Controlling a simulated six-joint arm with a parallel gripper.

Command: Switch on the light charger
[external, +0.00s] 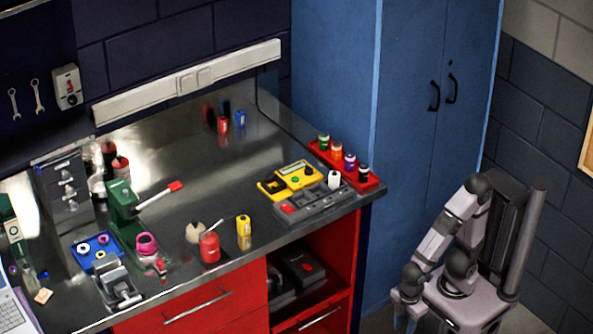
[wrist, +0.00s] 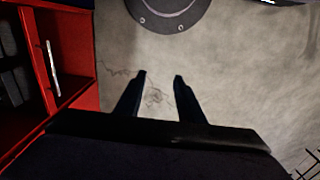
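A dark grey device with a red button (external: 300,208) and a white cylinder on it sits near the bench's front right corner. I cannot tell which is the light charger or whether either is on. My gripper (wrist: 160,78) is open and empty, its two dark fingers apart over bare concrete floor in the wrist view. In the external view my arm is folded low at the right, away from the bench.
A red tray of small bottles (external: 370,181) edges the bench's right end. A red bottle (external: 209,247) and a yellow bottle (external: 244,232) stand near the front edge. A wall switch box (external: 67,87) hangs far left. The blue cabinet (external: 420,110) stands behind.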

